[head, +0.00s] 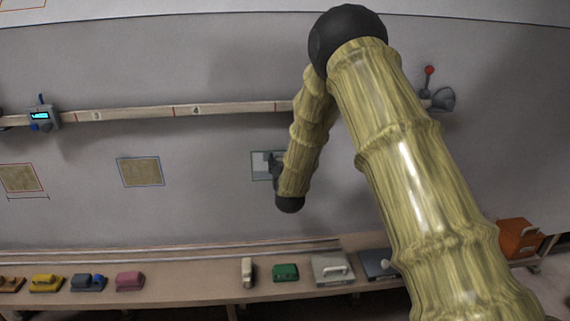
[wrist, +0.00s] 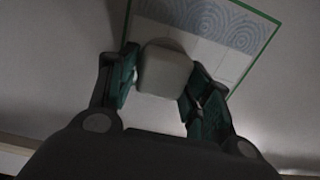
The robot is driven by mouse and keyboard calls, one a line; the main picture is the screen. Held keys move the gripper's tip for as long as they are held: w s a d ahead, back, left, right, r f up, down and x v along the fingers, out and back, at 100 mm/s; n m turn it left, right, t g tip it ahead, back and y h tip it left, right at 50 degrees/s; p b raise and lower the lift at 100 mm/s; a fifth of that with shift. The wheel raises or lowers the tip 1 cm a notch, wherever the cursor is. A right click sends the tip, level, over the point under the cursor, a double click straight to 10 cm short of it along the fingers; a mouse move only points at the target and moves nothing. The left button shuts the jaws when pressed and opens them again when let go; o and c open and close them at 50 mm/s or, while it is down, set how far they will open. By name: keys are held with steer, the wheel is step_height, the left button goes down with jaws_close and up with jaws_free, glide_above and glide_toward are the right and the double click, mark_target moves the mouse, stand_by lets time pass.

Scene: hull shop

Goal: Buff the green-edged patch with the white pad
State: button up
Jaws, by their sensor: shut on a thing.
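The green-edged patch (head: 259,166) is on the grey hull wall in the head view, partly hidden behind my arm and gripper (head: 275,166). In the wrist view the patch (wrist: 232,28) fills the upper part, with a green border. It has bluish swirl marks along its top and right, and paler, plainer area lower down. My gripper (wrist: 160,72) is shut on the white pad (wrist: 165,72), its dark green fingers on either side. The pad overlaps the lower left of the patch in the wrist view; I cannot tell whether it touches the surface.
A blue-edged patch (head: 140,171) and an orange-edged patch (head: 21,178) are to the left. A numbered rail (head: 150,111) crosses the wall above, carrying a small display device (head: 41,116). A bench (head: 200,287) below holds several coloured blocks. An orange box (head: 520,238) is at right.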

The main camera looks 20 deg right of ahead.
mark_target(252, 164)
steer(key=shift+w+a+b, duration=0.1)
steer(key=shift+w+a, duration=0.4)
steer(key=shift+a, duration=1.15)
steer(key=shift+w+a+b, duration=0.1)
steer(key=shift+w+a, duration=0.35)
steer(key=shift+a, duration=1.25)
steer(key=shift+w+a+b, duration=0.1)
steer(key=shift+w+a, duration=0.4)
steer(key=shift+a, duration=1.15)
steer(key=shift+f+b, duration=0.6)
steer(key=shift+f, duration=0.45)
steer(key=shift+s+d+r, duration=0.1)
steer(key=shift+s+d, duration=0.45)
steer(key=shift+d, duration=1.35)
steer(key=shift+s+d+f, duration=0.1)
steer(key=shift+s+d, duration=0.45)
steer(key=shift+d, duration=1.4)
steer(key=shift+s+d+r, duration=0.1)
steer(key=shift+s+d, duration=0.45)
steer(key=shift+d, duration=1.35)
steer(key=d+f+b, duration=0.1)
steer(key=s+d+f+b, duration=0.1)
steer(key=shift+d+f, duration=0.15)
steer(key=shift+d, duration=0.15)
steer(key=shift+w+a, duration=0.1)
steer(key=shift+w+a, duration=0.2)
steer(key=shift+a, duration=0.5)
steer(key=shift+w+a, duration=0.2)
steer(key=shift+a, duration=0.5)
steer(key=shift+a, duration=0.1)
